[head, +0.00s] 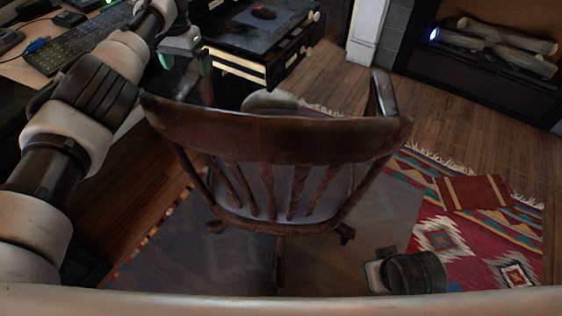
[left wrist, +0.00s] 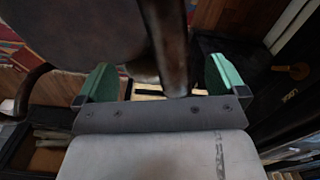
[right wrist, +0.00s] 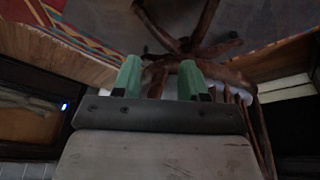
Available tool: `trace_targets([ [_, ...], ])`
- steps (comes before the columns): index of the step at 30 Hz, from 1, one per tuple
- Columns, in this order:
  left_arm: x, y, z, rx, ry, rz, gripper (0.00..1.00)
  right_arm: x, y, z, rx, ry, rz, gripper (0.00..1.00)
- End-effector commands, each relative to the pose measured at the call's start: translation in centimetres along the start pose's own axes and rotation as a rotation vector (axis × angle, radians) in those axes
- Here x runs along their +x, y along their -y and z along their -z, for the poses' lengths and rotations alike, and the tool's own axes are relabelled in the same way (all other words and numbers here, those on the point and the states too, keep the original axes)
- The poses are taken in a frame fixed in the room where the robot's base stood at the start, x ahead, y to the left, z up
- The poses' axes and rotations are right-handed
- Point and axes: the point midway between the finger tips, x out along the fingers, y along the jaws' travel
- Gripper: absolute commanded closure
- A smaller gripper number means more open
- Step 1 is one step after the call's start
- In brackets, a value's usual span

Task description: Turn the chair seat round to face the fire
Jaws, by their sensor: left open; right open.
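The dark wooden swivel chair (head: 275,140) stands with its slatted back to my head camera. Its seat (head: 300,190) shows between the slats and opens towards the drawers, with the fireplace (head: 490,55) off to the upper right. My left gripper (head: 187,57) is at the chair's left arm. In the left wrist view its green fingers (left wrist: 162,78) are apart, with a dark wooden post (left wrist: 168,45) of the chair between or just beyond them; I cannot tell contact. In the right wrist view my right gripper (right wrist: 159,80) is open before the chair's legs (right wrist: 190,40). The head view does not show its fingers.
A black drawer unit (head: 255,40) stands beyond the chair. A desk with a keyboard (head: 75,45) is at the upper left. A patterned rug (head: 470,235) lies under and right of the chair. Bare wooden floor (head: 350,90) lies between chair and fireplace.

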Motion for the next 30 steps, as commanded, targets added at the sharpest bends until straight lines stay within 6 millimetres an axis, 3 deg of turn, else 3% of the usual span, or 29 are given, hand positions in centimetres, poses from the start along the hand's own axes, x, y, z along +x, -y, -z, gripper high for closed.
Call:
trace_targets([
  [8, -1.8, 0.0, 0.0, 0.000, 0.000, -0.001, 0.00, 2.5, 0.1, 0.0, -0.002, 0.018, 0.004, 0.57],
  [30, -3.5, 0.0, 0.0, 0.000, 0.000, -0.001, 0.00, 9.8, 0.5, -2.2, -0.008, 0.055, 0.010, 0.57],
])
